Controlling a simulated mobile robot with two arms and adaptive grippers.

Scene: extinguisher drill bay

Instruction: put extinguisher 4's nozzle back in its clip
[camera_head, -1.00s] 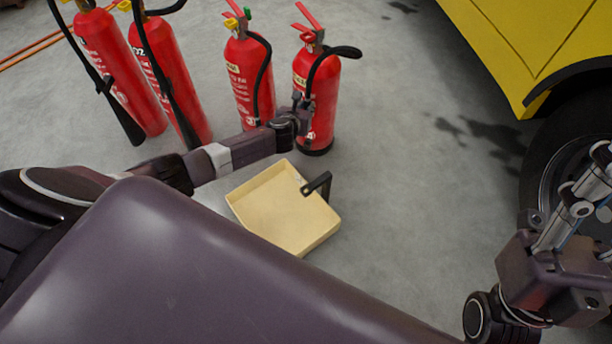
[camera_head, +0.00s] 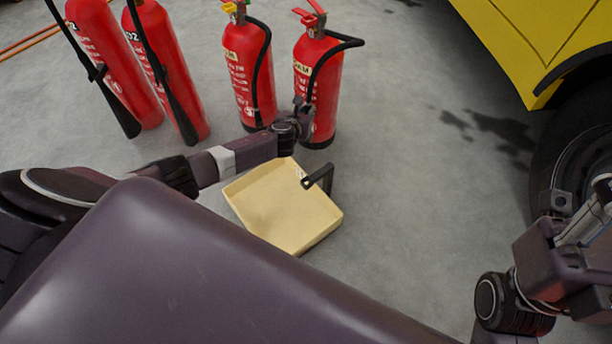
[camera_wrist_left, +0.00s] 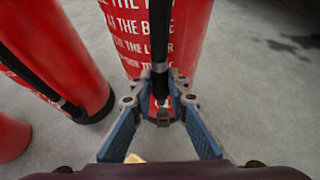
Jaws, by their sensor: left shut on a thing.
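Extinguisher 4 seems to be the rightmost red extinguisher (camera_head: 326,88), standing upright; its number cannot be read. Its black hose (camera_head: 345,42) bends out to the right at the top, then runs down its front. My left gripper (camera_head: 303,110) is at the extinguisher's lower front. In the left wrist view, my left gripper (camera_wrist_left: 160,95) is shut on the black nozzle (camera_wrist_left: 160,50), upright against the red body (camera_wrist_left: 190,35). A small grey piece (camera_wrist_left: 163,115), possibly the clip, shows between the fingers; I cannot tell whether the nozzle sits in it. My right gripper (camera_head: 585,225) is at the right edge, partly cut off.
Another red extinguisher (camera_head: 243,75) stands close on the left, with two larger ones (camera_head: 100,60) (camera_head: 165,65) farther left. A yellow vehicle (camera_head: 560,35) stands at the right.

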